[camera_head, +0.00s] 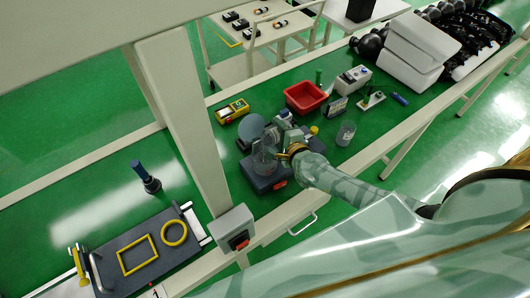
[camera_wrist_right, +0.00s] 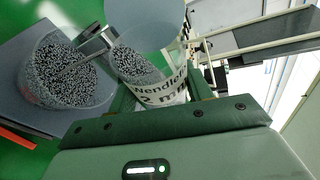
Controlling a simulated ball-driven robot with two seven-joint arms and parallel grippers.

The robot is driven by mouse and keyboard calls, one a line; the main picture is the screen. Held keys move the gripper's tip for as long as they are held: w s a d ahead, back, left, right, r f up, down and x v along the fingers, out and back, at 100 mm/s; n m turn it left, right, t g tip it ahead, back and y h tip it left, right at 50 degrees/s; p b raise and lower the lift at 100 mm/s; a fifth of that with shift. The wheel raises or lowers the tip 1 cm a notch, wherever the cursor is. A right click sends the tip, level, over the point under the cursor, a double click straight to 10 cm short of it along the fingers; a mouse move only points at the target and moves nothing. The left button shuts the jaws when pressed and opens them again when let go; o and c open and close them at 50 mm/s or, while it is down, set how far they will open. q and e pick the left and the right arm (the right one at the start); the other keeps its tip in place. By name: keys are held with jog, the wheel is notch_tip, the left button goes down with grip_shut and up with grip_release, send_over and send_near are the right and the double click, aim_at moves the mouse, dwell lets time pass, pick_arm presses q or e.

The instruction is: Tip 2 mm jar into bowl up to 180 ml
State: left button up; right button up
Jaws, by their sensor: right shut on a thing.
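My right gripper (camera_wrist_right: 160,100) is shut on the clear jar (camera_wrist_right: 135,68), whose label reads "Wendler" and "2 mm". The jar is tilted, and small grey beads lie inside it. The bowl (camera_wrist_right: 52,38) is clear and holds a layer of the same grey beads; it is left of the jar in the wrist view. In the head view the bowl (camera_head: 263,162) stands on a dark box (camera_head: 262,183), with my right gripper (camera_head: 288,153) right beside it. A metal bar partly covers the bowl in the wrist view. I cannot tell whether beads are falling. My left gripper is not in view.
A clear beaker (camera_head: 345,134) stands right of my gripper. A red tray (camera_head: 305,97), a yellow meter (camera_head: 232,110) and a grey disc (camera_head: 250,127) are behind. A switch box (camera_head: 232,228) on the front rail is near the dark box.

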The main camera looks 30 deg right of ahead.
jog(key=shift+f+n+h+b, duration=0.25)
jog(key=shift+n+h+b, duration=0.05)
jog(key=shift+n+b, duration=0.2)
dwell(2.0)
